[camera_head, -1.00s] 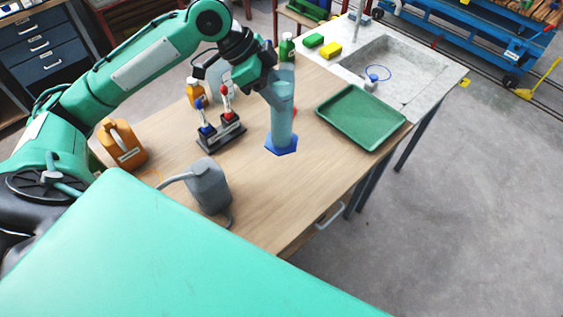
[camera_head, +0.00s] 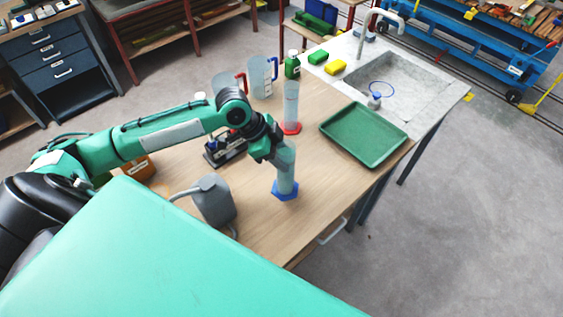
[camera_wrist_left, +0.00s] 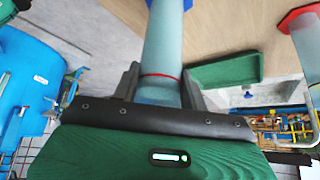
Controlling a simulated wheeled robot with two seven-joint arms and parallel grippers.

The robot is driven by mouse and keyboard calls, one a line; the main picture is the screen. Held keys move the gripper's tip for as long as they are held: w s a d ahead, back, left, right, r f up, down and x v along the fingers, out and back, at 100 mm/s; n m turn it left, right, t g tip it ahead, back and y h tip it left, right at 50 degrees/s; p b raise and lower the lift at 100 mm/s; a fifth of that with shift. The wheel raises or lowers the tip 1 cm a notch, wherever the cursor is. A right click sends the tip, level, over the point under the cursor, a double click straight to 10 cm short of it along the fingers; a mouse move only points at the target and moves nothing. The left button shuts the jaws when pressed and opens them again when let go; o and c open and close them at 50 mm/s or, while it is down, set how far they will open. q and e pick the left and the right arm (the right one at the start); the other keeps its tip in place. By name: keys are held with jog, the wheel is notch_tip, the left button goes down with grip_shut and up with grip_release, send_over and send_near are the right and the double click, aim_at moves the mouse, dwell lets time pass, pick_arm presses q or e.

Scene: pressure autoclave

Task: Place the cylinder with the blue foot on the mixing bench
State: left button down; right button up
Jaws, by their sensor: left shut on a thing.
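The clear bluish cylinder with the blue foot (camera_head: 286,180) is upright over the near right part of the wooden bench (camera_head: 262,222). My left gripper (camera_head: 277,152) is shut on its upper part. The foot is at or just above the bench top; I cannot tell whether it touches. In the left wrist view, the cylinder (camera_wrist_left: 163,45) runs between the two fingers (camera_wrist_left: 160,88), with a red ring around it and its blue foot at the top edge. My right gripper is not in view.
A grey can (camera_head: 213,200) stands left of the cylinder. A red-footed cylinder (camera_head: 291,105), jugs (camera_head: 263,78) and a green bottle (camera_head: 292,66) stand behind. A green tray (camera_head: 363,134) lies right, before the sink (camera_head: 395,85). A dark rack (camera_head: 224,150) is partly hidden by my arm.

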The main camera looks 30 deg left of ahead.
pick_arm(q)
notch_tip(320, 180, down, 4)
jog(key=shift+f+p, duration=0.2)
jog(key=shift+p, duration=0.35)
jog(key=c, duration=0.8)
grip_release()
jog(key=shift+f, duration=0.1)
jog(key=shift+o, duration=0.2)
